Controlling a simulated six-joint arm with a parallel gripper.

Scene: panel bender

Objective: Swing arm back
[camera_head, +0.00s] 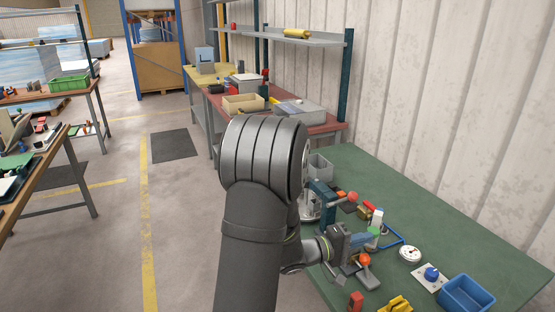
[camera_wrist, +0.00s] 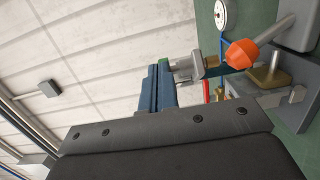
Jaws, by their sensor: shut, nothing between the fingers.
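My gripper (camera_head: 372,236) is shut and empty, low over the green bench among the small fixtures. Its blue fingers (camera_wrist: 160,85) lie side by side in the wrist view. Just beyond the tips is a grey cylinder with a tan block (camera_wrist: 188,68); I cannot tell whether they touch. Right of the fingers, an orange ball knob (camera_wrist: 243,53) sits on a slanted grey rod, apart from them. In the head view, a teal fixture (camera_head: 319,190) has a grey arm with a red ball (camera_head: 352,197). An orange ball (camera_head: 365,259) shows below my gripper. My arm hides part of the bench.
The corrugated wall (camera_head: 460,130) stands behind. The bench's far right is clear.

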